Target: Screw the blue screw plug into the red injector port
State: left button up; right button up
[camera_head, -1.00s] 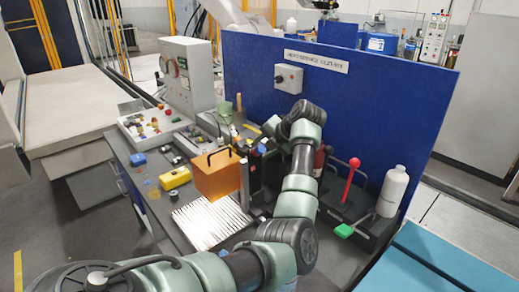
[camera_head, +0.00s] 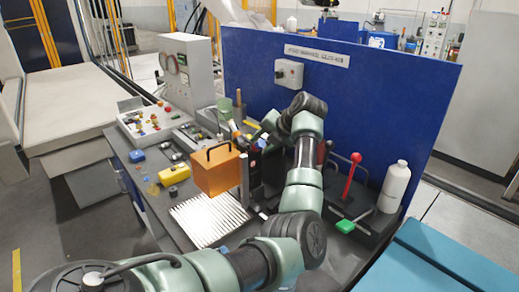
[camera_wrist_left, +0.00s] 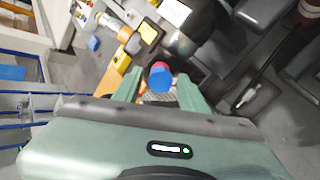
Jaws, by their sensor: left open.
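In the left wrist view a round blue cap, which looks like the blue screw plug (camera_wrist_left: 160,81), shows between the fingers of my left gripper (camera_wrist_left: 158,88). A red part, which looks like the red injector port (camera_wrist_left: 159,66), shows right behind the blue cap. I cannot tell whether the two touch. The left gripper is open, with one green finger on each side of the blue cap. In the head view the left gripper (camera_head: 255,143) is small and partly hidden by my own wrist, beside the orange box. The right gripper is out of view.
An orange box (camera_head: 217,174) with a handle stands left of my left arm, behind a ribbed metal plate (camera_head: 210,219). A blue panel (camera_head: 390,105) rises behind. A red-knobbed lever (camera_head: 351,178) and a white bottle (camera_head: 393,188) stand at right.

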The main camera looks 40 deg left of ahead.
pick_arm(q)
jog(key=shift+f+n+b, duration=0.1)
jog(key=shift+n+b, duration=1.9)
jog(key=n+b, duration=0.3)
jog(key=shift+n, duration=0.3)
jog(key=shift+n+b, duration=0.65)
jog(key=shift+n, duration=0.75)
